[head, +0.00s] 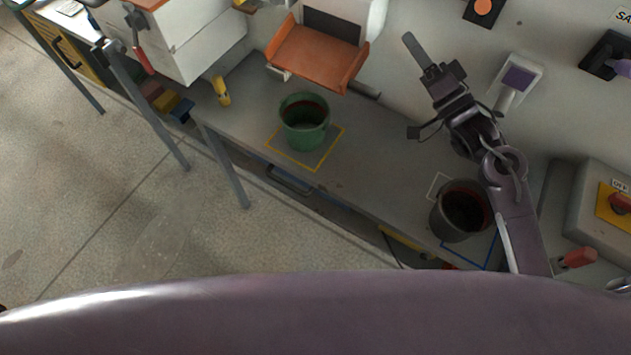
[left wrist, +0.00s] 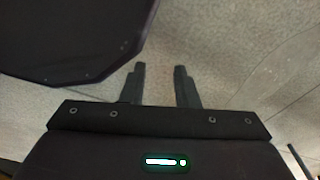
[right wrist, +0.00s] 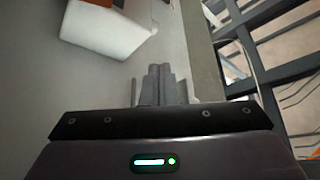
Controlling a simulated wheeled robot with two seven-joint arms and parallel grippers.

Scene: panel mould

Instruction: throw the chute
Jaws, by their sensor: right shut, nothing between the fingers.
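The orange chute (head: 318,55) hangs tilted from a white housing (head: 372,15) at the top of the head view. Part of a white body with an orange edge (right wrist: 105,28) shows at the top left of the right wrist view, perhaps the same unit. My right gripper (head: 412,44) is shut and empty, to the right of the chute and apart from it; its closed fingers also show in the right wrist view (right wrist: 160,80). My left gripper (left wrist: 160,75) is open and empty over bare floor; it is out of the head view.
A green bucket (head: 303,136) stands in a yellow outline on the grey bench (head: 365,165), below the chute. A dark bucket (head: 450,222) stands by a blue outline, near my right forearm. Wall switches (head: 520,78) and a grey box (head: 598,225) are at the right.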

